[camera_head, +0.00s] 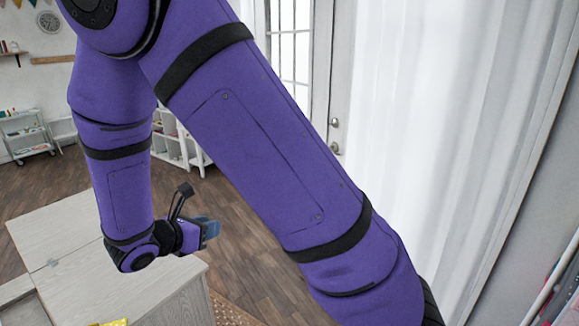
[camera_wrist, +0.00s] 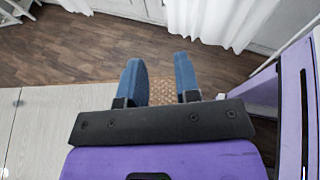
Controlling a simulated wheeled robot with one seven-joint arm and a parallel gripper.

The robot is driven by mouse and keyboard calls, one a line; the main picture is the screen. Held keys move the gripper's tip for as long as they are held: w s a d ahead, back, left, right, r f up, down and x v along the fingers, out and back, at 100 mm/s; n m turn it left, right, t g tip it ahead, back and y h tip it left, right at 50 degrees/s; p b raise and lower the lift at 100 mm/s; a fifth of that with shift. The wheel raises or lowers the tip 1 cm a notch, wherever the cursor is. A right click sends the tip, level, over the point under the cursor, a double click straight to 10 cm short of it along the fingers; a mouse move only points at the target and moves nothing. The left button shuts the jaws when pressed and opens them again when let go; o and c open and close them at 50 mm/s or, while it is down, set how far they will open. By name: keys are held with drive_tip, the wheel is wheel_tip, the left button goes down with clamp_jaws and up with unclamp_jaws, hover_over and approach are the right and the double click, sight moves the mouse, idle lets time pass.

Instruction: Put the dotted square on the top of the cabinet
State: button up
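The pale wood cabinet (camera_head: 165,285) stands at the lower left in the head view, its flat top partly hidden by my arm. Its edge also shows at the left of the wrist view (camera_wrist: 40,120). A small yellow patterned piece (camera_head: 115,322) is cut off by the bottom edge of the head view; I cannot tell if it is the dotted square. My gripper (camera_head: 215,229) is beyond the cabinet's right edge, above the floor side. In the wrist view its two blue fingers (camera_wrist: 160,75) are apart with nothing between them.
A woven rug (camera_wrist: 168,92) lies on the wood floor below my gripper. White curtains (camera_head: 430,120) and a door are at the right. White shelves (camera_head: 172,140) and a trolley (camera_head: 27,135) stand farther back. The floor between is clear.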

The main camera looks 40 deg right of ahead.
drive_tip(key=s+d+r+m+y, duration=0.2)
drive_tip(key=s+r+m+y, duration=0.4)
drive_tip(key=s+r+m, duration=0.4)
drive_tip(key=s+d+r+m+t+y, duration=0.1)
drive_tip(key=s+d+r+m+y, duration=0.2)
drive_tip(key=s+r+m+y, duration=0.4)
drive_tip(key=s+r+m, duration=0.4)
drive_tip(key=s, duration=0.1)
drive_tip(key=shift+s+d, duration=0.15)
drive_tip(key=shift+d, duration=0.1)
drive_tip(key=shift+s+a+r+m+t, duration=0.1)
drive_tip(key=shift+s+r+m+t, duration=0.1)
drive_tip(key=shift+m+t, duration=0.1)
drive_tip(key=shift+c, duration=0.4)
drive_tip(key=shift+s+a, duration=0.1)
drive_tip(key=shift+s, duration=0.05)
clamp_jaws()
